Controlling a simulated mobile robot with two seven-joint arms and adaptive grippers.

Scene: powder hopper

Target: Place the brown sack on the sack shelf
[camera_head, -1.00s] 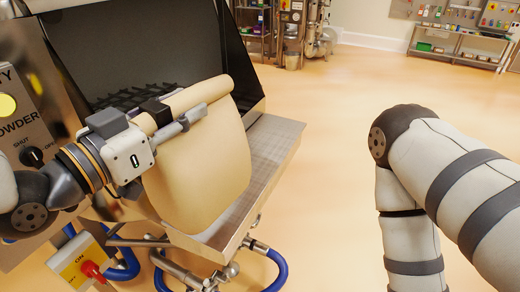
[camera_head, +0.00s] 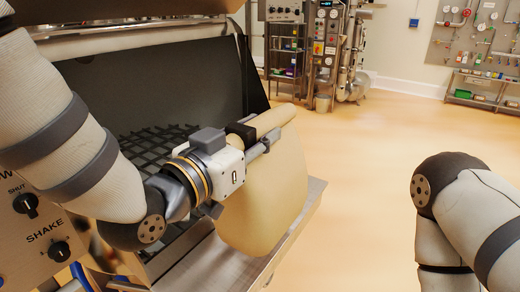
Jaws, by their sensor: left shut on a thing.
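The brown sack (camera_head: 268,205) is a tan, limp bag hanging from a rolled top edge. My left gripper (camera_head: 262,140) is shut on that rolled top and holds the sack in front of the hopper's dark opening. The sack hangs over the metal ledge (camera_head: 311,200); I cannot tell if its bottom touches the ledge. My right arm shows at the right edge, but its gripper is out of the picture. I cannot make out a shelf that is clearly the sack shelf.
The powder hopper has a dark hood (camera_head: 150,85) and a black grate (camera_head: 160,143). A control panel with knobs (camera_head: 42,225) stands at the lower left. Racks and machinery (camera_head: 325,50) stand at the back, and a low shelf (camera_head: 485,90) at the back right. The floor between is clear.

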